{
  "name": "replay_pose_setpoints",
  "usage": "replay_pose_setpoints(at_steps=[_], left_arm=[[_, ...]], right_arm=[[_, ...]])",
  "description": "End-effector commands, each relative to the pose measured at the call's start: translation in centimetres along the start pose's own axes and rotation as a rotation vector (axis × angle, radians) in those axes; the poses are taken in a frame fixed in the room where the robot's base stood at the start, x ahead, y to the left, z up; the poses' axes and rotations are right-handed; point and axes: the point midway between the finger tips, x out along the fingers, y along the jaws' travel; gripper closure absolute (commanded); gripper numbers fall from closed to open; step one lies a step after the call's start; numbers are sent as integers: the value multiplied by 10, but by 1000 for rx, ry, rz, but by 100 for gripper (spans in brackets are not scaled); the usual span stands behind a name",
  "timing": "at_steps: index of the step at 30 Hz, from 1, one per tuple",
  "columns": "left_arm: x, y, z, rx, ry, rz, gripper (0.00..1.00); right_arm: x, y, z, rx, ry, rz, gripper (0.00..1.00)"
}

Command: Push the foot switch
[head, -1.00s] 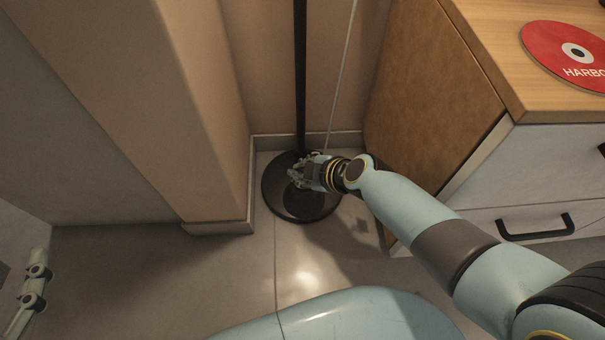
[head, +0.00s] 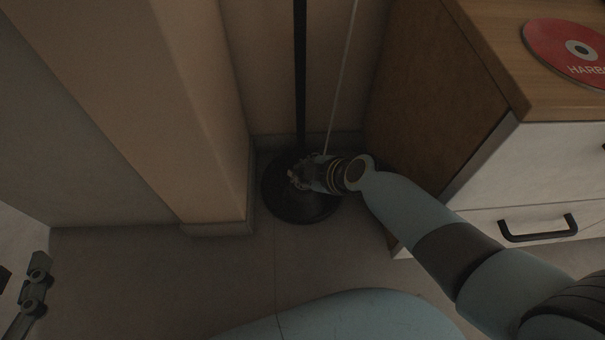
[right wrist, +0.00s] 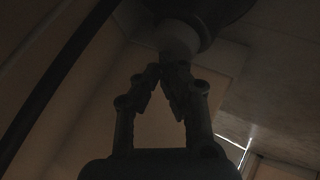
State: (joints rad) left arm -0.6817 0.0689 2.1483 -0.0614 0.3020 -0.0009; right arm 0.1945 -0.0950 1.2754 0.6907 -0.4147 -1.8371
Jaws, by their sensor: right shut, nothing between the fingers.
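The black round base (head: 305,212) of a floor lamp stands on the floor in the corner, with a black pole (head: 300,80) rising from it. My right gripper (head: 297,178) is shut and empty, low over this base. In the right wrist view its fingertips (right wrist: 170,75) meet at a pale, short cylinder, apparently the foot switch (right wrist: 179,38), on the dark base (right wrist: 222,14). They look to be touching it, but the dim light hides the exact contact. In the head view the gripper hides the switch. Part of my left gripper (head: 36,285) shows at the lower left edge.
A beige wall pillar (head: 205,120) stands left of the lamp. A wooden-topped cabinet (head: 435,90) with white drawers stands to the right, a red disc (head: 565,45) on top. A thin pale cord (head: 343,75) hangs behind. Open floor (head: 140,280) lies at front left.

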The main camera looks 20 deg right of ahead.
Motion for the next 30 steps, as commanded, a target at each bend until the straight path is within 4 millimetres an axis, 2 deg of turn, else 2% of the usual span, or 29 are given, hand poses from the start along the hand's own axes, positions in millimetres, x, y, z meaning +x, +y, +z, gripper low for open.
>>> replay_pose_setpoints(at_steps=[9,25,30], left_arm=[[0,0,-4,0,5,0,60],[-2,-6,-62,5,69,-7,60],[-2,-7,-68,5,75,-8,60]], right_arm=[[-2,2,-2,0,1,1,100],[-39,31,-30,1,3,5,100],[-43,31,-32,1,1,1,100]])
